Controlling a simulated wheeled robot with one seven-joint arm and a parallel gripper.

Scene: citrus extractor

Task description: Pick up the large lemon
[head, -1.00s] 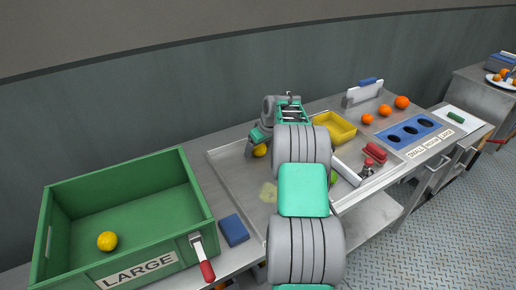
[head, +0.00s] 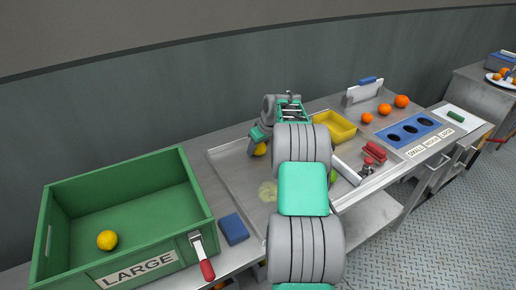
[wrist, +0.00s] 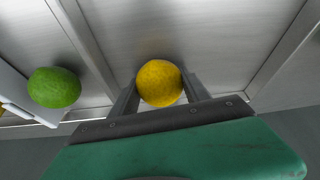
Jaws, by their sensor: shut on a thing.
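A yellow lemon (wrist: 160,84) sits between the two fingers of my gripper (wrist: 159,88) in the wrist view. The gripper is shut on it, one finger on each side. In the head view the lemon (head: 260,149) shows partly below my gripper (head: 256,139), over the left back part of the metal tray (head: 228,165). I cannot tell whether it touches the tray. Another yellow fruit (head: 107,240) lies in the green crate (head: 125,173) labelled LARGE.
A green lime (wrist: 54,87) lies left of the gripper in the wrist view. A yellow bin (head: 338,126), a red-handled item (head: 375,152) and a blue holed plate (head: 411,131) stand to the right. A blue sponge (head: 233,229) lies beside the crate. My arm hides the tray's middle.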

